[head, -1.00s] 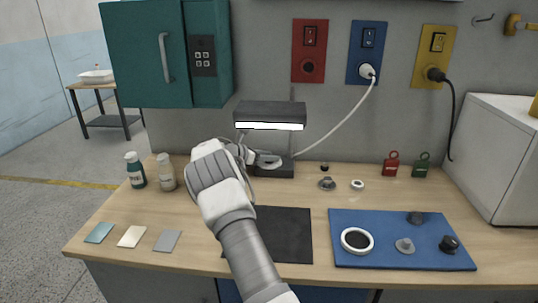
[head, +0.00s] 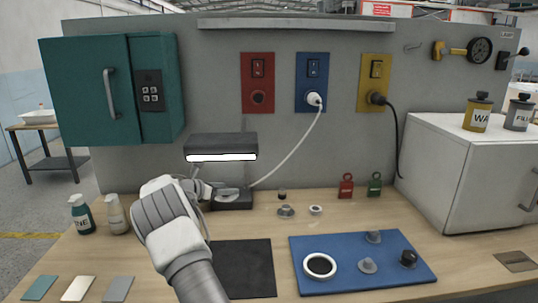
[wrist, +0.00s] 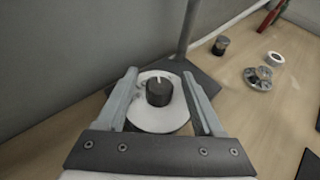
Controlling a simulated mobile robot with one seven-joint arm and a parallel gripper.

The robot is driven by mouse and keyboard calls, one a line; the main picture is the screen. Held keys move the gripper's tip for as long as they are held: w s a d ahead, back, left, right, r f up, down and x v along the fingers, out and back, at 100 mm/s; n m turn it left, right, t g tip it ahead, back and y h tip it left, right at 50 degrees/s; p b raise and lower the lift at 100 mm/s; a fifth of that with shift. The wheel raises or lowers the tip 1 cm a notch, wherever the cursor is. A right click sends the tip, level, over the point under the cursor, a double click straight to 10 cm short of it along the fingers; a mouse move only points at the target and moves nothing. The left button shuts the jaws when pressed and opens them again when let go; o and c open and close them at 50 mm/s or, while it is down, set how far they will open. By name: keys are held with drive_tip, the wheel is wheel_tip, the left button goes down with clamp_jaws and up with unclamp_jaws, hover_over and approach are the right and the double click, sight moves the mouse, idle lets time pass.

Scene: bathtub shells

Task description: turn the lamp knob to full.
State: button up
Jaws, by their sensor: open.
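The lamp (head: 220,142) stands at the back of the bench, its bar head lit white. In the wrist view, its dark base carries a black round knob (wrist: 159,94) on a white disc (wrist: 152,122). A pale pointer mark on the knob's top points roughly away from the camera. My gripper (wrist: 159,76) is open, with one finger on each side of the knob; gaps show between the fingers and the knob. In the head view my gripper (head: 203,190) is at the lamp base (head: 232,202), and my own wrist partly hides it; the knob cannot be made out there.
The lamp's post (wrist: 185,30) rises just behind the knob. A white cord runs from the blue socket (head: 312,80) to the lamp. Small metal parts (head: 286,211) and a white ring (head: 316,210) lie to the right. Two bottles (head: 117,214) stand left of my arm.

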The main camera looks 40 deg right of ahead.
drive_tip(key=shift+f+n+t+y+b, duration=0.15)
drive_tip(key=shift+n+t+y+b, duration=0.7)
drive_tip(key=shift+b, duration=1.75)
drive_tip(key=shift+f+n+t+y+b, duration=0.2)
drive_tip(key=shift+n+t+b, duration=1.2)
drive_tip(key=shift+b, duration=1.15)
drive_tip(key=n+t+y+b, duration=0.1)
drive_tip(key=t+b, duration=0.1)
drive_tip(key=b, duration=0.1)
drive_tip(key=shift+s+d+n, duration=0.1)
drive_tip(key=shift+n, duration=0.25)
drive_tip(key=shift+r+n+t+y+b, duration=0.2)
drive_tip(key=shift+n+t+y+b, duration=0.45)
drive_tip(key=shift+n+y, duration=0.1)
drive_tip(key=shift+r+n+t+y, duration=0.1)
drive_tip(key=shift+n+t+y, duration=0.3)
drive_tip(key=shift+n+y, duration=0.4)
drive_tip(key=shift+n+t+y, duration=0.5)
drive_tip(key=shift+n, duration=0.05)
